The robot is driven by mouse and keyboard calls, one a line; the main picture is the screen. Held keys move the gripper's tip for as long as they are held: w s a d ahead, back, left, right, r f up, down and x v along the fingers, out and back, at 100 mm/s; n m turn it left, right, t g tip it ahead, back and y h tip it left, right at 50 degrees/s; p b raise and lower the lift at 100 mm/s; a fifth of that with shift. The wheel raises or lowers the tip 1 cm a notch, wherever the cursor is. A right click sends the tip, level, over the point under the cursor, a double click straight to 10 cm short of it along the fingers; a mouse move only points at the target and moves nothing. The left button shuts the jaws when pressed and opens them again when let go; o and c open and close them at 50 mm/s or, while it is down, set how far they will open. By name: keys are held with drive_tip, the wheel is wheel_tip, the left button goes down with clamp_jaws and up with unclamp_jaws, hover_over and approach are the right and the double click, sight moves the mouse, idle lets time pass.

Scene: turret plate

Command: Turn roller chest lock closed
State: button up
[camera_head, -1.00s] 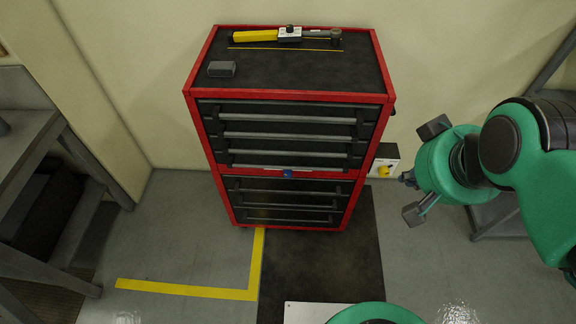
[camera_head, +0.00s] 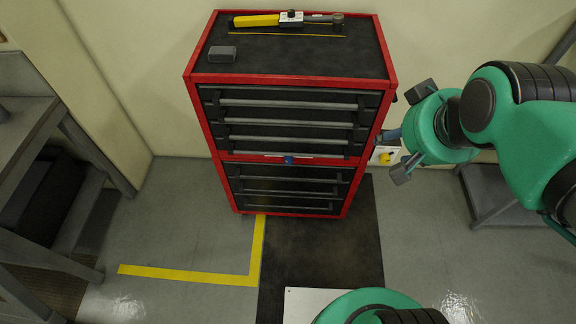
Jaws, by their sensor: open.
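The red roller chest (camera_head: 390,110) stands against the wall, with black drawers and grey handles in an upper and a lower section. A small blue knob (camera_head: 289,160), which looks like the lock, sits on the red strip between the two sections. My gripper (camera_head: 399,137) is to the right of the chest's right side, at about the height of the upper drawers. Its fingers are spread wide and empty, pointing left. It is clearly apart from the blue knob. The way the lock is turned is too small to tell.
A yellow and black torque tool (camera_head: 268,20), a thin yellow rod (camera_head: 285,35) and a grey block (camera_head: 222,54) lie on the chest top. A wall box with a yellow knob (camera_head: 385,157) is behind my gripper. A grey bench (camera_head: 60,110) stands left.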

drive_tip(key=w+a+f+n+t+y+b, duration=0.25)
drive_tip(key=w+a+t+y, duration=0.2)
drive_tip(key=w+a, duration=1.9)
drive_tip(key=w+a+f+n+t+y+b, duration=0.1)
drive_tip(key=a+f+y, duration=0.15)
drive_tip(key=a, duration=0.55)
drive_tip(key=w+a+f+t+y, duration=0.1)
drive_tip(key=w+a+f+t, duration=0.1)
drive_tip(key=a+f, duration=0.35)
drive_tip(key=w+a+f+n+t+y+b, duration=0.1)
drive_tip(key=a+y, duration=0.1)
drive_tip(key=a, duration=0.7)
drive_tip(key=s+d+f+h+p, duration=0.1)
drive_tip(key=s+f, duration=0.2)
drive_tip(key=f, duration=1.3)
drive_tip(key=s+d+f+h+p, duration=0.1)
drive_tip(key=s+f+h, duration=0.15)
drive_tip(key=f, duration=1.25)
drive_tip(key=s+d+f+t+h, duration=0.1)
drive_tip(key=s+d+f+h, duration=0.1)
drive_tip(key=d+f, duration=0.4)
drive_tip(key=s+d+f+m+t+h, duration=0.1)
drive_tip(key=d+f+h, duration=0.3)
drive_tip(key=d, duration=1)
wheel_tip(320, 180, down, 4)
drive_tip(key=shift+s+d+r+t, duration=0.25)
drive_tip(key=shift+s+d+t, duration=0.25)
drive_tip(key=shift+s, duration=0.4)
